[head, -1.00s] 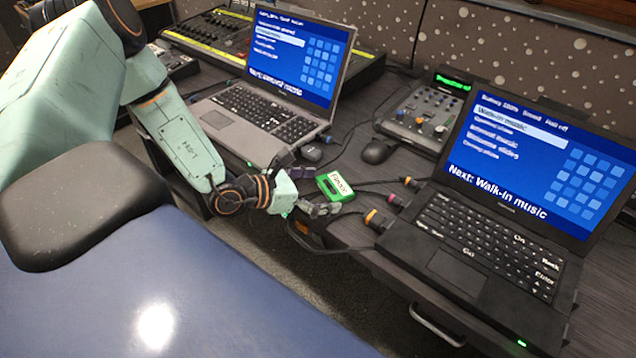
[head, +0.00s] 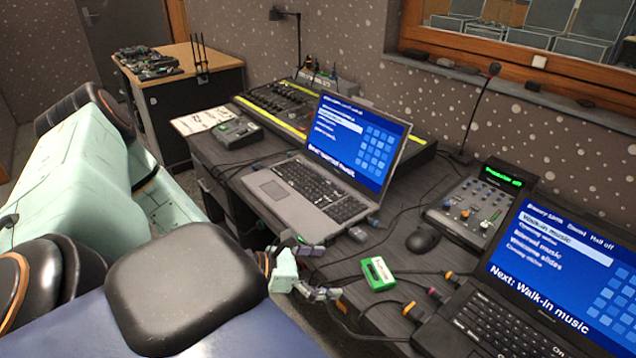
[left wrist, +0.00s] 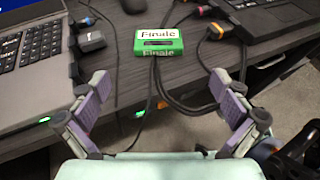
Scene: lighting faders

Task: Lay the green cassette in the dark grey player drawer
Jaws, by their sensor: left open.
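The green cassette (head: 378,274), with a white label reading "Finale", lies flat on the dark desk near its front edge. It also shows at the top of the left wrist view (left wrist: 158,44). My left gripper (head: 324,272) is open and empty, just left of the cassette and apart from it. In the left wrist view, its two fingers (left wrist: 160,100) are spread wide, with the cassette beyond them between their lines. I cannot make out the dark grey player drawer in these views. My right gripper is not in view.
A grey laptop (head: 305,188) stands left of the cassette and a black laptop (head: 545,285) to the right. A mouse (head: 422,240) and a small fader mixer (head: 470,212) are behind. Cables with coloured plugs (head: 409,308) run close beside the cassette.

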